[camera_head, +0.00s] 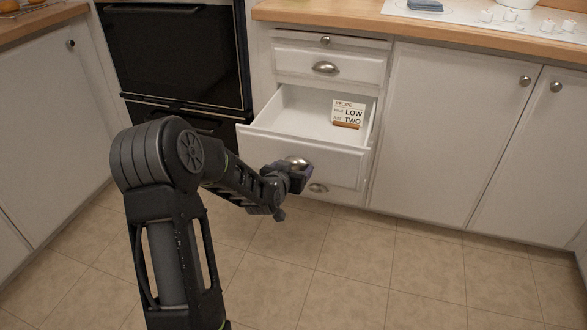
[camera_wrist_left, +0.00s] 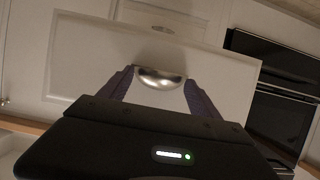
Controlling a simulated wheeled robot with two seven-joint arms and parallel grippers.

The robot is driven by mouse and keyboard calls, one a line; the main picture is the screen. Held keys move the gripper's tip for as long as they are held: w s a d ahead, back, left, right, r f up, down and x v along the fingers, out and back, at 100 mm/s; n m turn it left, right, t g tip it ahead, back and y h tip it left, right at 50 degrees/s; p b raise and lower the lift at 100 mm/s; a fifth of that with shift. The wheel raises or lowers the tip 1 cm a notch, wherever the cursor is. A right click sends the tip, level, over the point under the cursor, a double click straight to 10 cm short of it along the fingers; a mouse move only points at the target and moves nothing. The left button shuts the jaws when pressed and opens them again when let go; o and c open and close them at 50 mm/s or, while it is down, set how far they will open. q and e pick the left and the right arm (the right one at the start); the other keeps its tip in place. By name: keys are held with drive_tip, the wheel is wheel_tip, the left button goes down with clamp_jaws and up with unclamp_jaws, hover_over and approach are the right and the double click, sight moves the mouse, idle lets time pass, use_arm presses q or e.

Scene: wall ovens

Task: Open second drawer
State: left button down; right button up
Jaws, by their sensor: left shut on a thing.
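The second drawer (camera_head: 310,164) is a white drawer below a shut one, and it stands pulled well out. A recipe card (camera_head: 348,113) with the words LOW and TWO shows inside it, with a small brown strip at its foot. My left gripper (camera_head: 297,168) is at the drawer's front, shut on its metal cup handle. In the left wrist view the handle (camera_wrist_left: 160,77) lies between the two fingers, against the white drawer front (camera_wrist_left: 90,60). My right gripper is in neither view.
Shut drawers (camera_head: 325,68) lie above and below the open one. Black wall ovens (camera_head: 175,55) stand to the left. White cabinet doors (camera_head: 445,130) are to the right, under a wooden counter (camera_head: 400,27). The tiled floor (camera_head: 350,270) is clear.

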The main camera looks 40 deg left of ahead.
use_arm(q)
drive_tip(key=shift+c, duration=0.6)
unclamp_jaws()
drive_tip(key=p+v, duration=0.1)
drive_tip(key=v, duration=0.6)
drive_tip(key=shift+s+p, duration=0.35)
drive_tip(key=shift+d+r, duration=0.1)
drive_tip(key=shift+d, duration=0.05)
